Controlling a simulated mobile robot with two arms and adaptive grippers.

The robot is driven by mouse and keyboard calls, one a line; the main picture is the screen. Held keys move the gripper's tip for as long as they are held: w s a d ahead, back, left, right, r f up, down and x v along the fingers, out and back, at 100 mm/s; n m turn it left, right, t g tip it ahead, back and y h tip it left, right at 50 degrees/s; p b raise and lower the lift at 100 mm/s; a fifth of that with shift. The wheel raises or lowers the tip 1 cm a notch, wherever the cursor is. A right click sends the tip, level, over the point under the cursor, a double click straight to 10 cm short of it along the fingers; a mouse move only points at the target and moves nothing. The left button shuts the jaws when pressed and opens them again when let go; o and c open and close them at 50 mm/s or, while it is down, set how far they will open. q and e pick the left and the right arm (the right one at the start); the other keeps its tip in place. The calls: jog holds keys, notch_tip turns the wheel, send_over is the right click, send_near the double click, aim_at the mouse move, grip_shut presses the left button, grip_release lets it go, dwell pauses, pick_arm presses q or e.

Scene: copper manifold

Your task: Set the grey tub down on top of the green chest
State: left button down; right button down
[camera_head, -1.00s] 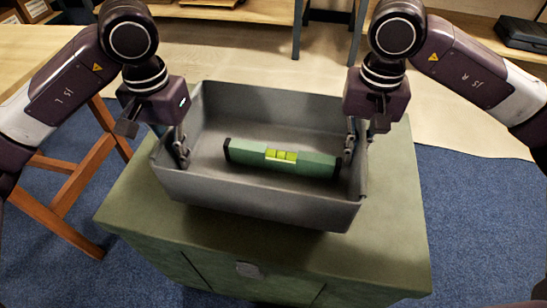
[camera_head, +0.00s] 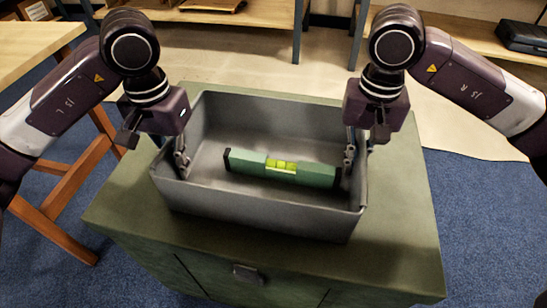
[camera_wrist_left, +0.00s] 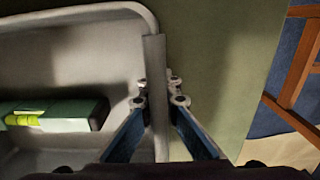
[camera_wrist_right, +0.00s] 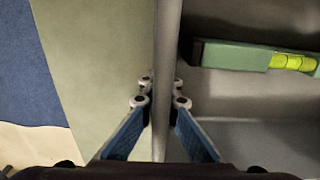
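The grey tub (camera_head: 262,205) is over the green chest (camera_head: 400,230), within the edges of its top; whether it touches the top or hangs just above it I cannot tell. A green spirit level (camera_head: 284,169) lies inside on the tub's floor. My left gripper (camera_head: 181,163) is shut on the tub's left wall; the left wrist view shows its fingers (camera_wrist_left: 158,100) on both sides of the wall. My right gripper (camera_head: 350,163) is shut on the right wall, with its fingers (camera_wrist_right: 160,98) on both sides of it in the right wrist view.
A wooden table (camera_head: 30,55) with trestle legs stands at the left, close to the chest. Shelving (camera_head: 280,12) stands at the back, with a black case (camera_head: 524,36) at the right. Blue carpet (camera_head: 490,215) lies bare right of the chest.

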aim_at(168, 140)
pick_arm(q)
jog(key=c, duration=2.2)
grip_release()
jog(key=shift+f, duration=0.1)
pick_arm(e)
jog(key=c, duration=2.2)
grip_release()
jog(key=shift+f, duration=0.15)
pick_arm(q)
jog(key=shift+o, duration=0.2)
pick_arm(e)
jog(key=shift+o, duration=0.2)
pick_arm(q)
notch_tip(168, 140, up, 12)
jog(key=shift+f, duration=0.1)
pick_arm(e)
notch_tip(168, 140, up, 12)
